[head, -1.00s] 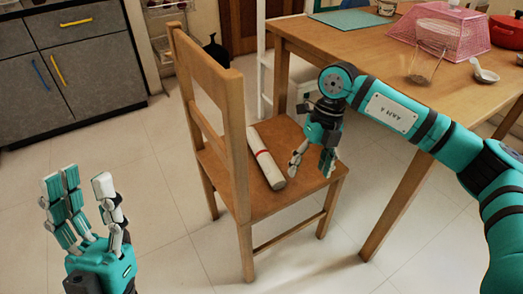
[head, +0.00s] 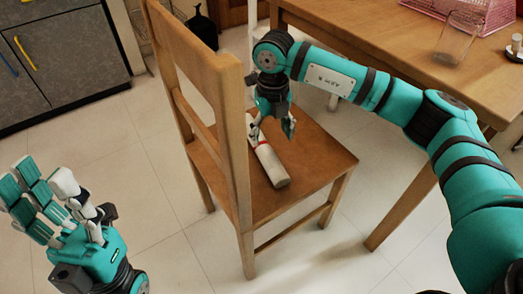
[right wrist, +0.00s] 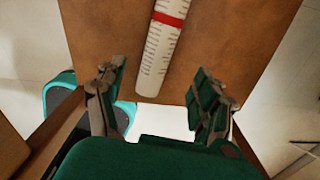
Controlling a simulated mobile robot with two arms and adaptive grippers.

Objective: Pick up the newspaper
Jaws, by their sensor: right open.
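The newspaper (head: 270,166) is a rolled white tube with a red band. It lies on the seat of the wooden chair (head: 315,165). My right gripper (head: 271,130) is above the far part of the roll, fingers pointing down and apart. In the right wrist view, the newspaper (right wrist: 159,48) runs up between the two open finger sets (right wrist: 158,80), with a gap on each side. The gripper partly hides the roll's far end in the head view. My left gripper (head: 45,190) is at the lower left, away from the chair, fingers spread and empty.
The chair's tall backrest (head: 215,110) stands left of the newspaper. The wooden table (head: 400,50) is on the right, with a glass jar (head: 457,38) and a pink mesh basket (head: 480,10). Grey cabinets (head: 55,60) stand at upper left. Open tiled floor lies in front.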

